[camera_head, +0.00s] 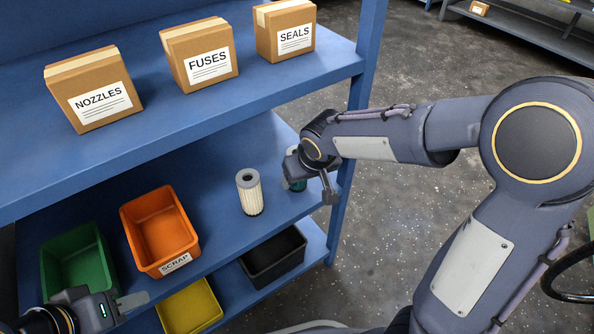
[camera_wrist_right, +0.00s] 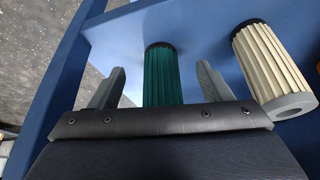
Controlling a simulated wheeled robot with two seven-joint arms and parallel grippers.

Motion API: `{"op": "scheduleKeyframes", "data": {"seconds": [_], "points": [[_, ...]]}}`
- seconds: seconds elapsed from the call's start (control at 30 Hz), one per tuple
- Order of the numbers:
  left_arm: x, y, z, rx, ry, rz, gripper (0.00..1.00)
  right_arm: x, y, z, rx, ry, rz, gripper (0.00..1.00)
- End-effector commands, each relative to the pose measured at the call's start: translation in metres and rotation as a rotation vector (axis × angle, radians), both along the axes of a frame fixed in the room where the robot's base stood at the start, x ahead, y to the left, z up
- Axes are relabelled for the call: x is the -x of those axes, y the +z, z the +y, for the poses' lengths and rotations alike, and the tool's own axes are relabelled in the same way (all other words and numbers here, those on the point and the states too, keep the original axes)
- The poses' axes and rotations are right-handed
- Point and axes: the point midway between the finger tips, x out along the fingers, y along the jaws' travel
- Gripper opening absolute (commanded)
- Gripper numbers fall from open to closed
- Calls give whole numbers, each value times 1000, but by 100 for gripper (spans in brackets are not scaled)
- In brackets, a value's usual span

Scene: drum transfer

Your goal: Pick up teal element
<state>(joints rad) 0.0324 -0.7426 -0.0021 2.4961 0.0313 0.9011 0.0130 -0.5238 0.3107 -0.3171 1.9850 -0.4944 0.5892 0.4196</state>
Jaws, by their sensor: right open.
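The teal element (camera_wrist_right: 163,78) is a pleated cylinder with a dark end cap, on the blue shelf. In the right wrist view it lies between the two spread fingers of my right gripper (camera_wrist_right: 155,80), with gaps on both sides. In the head view only a sliver of the teal element (camera_head: 298,185) shows behind my right gripper (camera_head: 311,184), at the right end of the middle shelf. My left gripper (camera_head: 122,303) is at the bottom left, near the bins; its finger opening is not clear.
A cream pleated element (camera_head: 249,196) stands left of the teal one. An orange SCRAP bin (camera_head: 160,235) and a green bin (camera_head: 75,265) stand further left. A yellow bin (camera_head: 190,308) and a black bin (camera_head: 273,258) are below. Boxes line the upper shelf (camera_head: 160,130).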

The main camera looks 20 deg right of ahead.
Motion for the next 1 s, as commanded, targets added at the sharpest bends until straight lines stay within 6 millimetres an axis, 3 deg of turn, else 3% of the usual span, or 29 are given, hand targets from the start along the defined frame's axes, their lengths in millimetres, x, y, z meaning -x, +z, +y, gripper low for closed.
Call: {"op": "scheduleKeyframes", "data": {"seconds": [0.37, 0.47, 0.7, 1.0], "points": [[0, -10, 0, 0, 0, 0, 36, -52, -2, 6, 0, -1, 0, 72], [0, -19, 0, 0, 0, 0, 36, -54, -12, 7, 0, 0, 2, 72], [0, -18, 0, 0, 0, 0, 36, -54, -11, 7, -1, 0, 1, 72], [0, -18, 0, 0, 0, 0, 36, -54, -11, 7, -1, 0, 1, 35]]}}
